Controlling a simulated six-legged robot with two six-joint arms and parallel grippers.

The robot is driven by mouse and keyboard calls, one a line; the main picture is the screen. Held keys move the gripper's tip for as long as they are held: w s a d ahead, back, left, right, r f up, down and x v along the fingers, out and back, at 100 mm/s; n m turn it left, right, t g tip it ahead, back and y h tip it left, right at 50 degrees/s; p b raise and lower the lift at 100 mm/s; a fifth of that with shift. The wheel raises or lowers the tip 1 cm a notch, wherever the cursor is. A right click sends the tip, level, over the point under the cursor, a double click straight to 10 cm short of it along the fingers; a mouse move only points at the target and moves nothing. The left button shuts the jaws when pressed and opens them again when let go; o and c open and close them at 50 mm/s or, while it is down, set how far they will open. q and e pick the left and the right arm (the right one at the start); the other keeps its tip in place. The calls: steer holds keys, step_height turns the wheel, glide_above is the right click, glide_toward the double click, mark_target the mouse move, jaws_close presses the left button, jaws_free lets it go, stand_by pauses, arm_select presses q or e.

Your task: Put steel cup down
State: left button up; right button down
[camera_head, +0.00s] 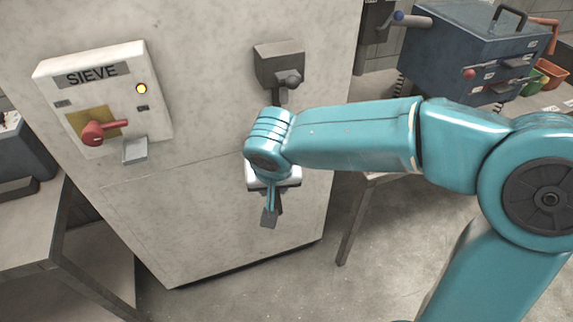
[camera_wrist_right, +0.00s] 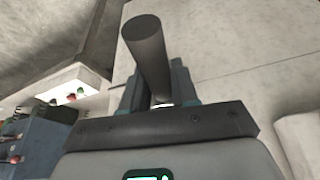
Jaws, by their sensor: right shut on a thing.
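My right gripper (camera_head: 270,204) is in front of the lower part of a pale grey machine, seen mostly from behind my teal arm. In the wrist view the right gripper (camera_wrist_right: 156,88) is shut on a dark grey rod-like thing (camera_wrist_right: 146,42) with a round end, which stands out beyond the fingers. In the head view a small dark grey piece shows below the fingers. I see no clear cup shape, and I cannot tell whether the rod is part of the steel cup. My left gripper is not in view.
The pale machine (camera_head: 215,235) carries a SIEVE box (camera_head: 105,95) with a red lever (camera_head: 100,130) and a lit yellow lamp. A dark fitting (camera_head: 279,68) juts out above my gripper. A blue cabinet (camera_head: 465,50) stands at right, a table (camera_head: 30,235) at left. Open floor shows at lower right.

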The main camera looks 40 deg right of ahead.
steer(key=w+d+p, duration=0.1)
steer(key=w+d, duration=0.2)
steer(key=w, duration=0.1)
steer(key=w+d+m+p, duration=0.1)
steer(key=w+d, duration=0.3)
steer(key=w+d+f+m+p, duration=0.1)
steer(key=w+d, duration=0.3)
steer(key=shift+w+f+h, duration=0.1)
steer(key=shift+w+h, duration=0.2)
steer(key=shift+w, duration=0.05)
steer(key=shift+w+d+f, duration=0.1)
steer(key=shift+w+d, duration=0.1)
steer(key=shift+d, duration=0.05)
step_height(320, 180, down, 3)
steer(key=shift+r+p, duration=0.1)
steer(key=shift+p, duration=0.3)
steer(key=shift+w+f, duration=0.1)
steer(key=shift+f, duration=0.3)
steer(key=shift+a+f+b, duration=0.1)
steer(key=shift+b, duration=0.2)
steer(key=c, duration=0.9)
jaws_free()
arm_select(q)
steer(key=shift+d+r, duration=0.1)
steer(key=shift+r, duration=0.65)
arm_select(e)
steer(key=shift+o, duration=0.2)
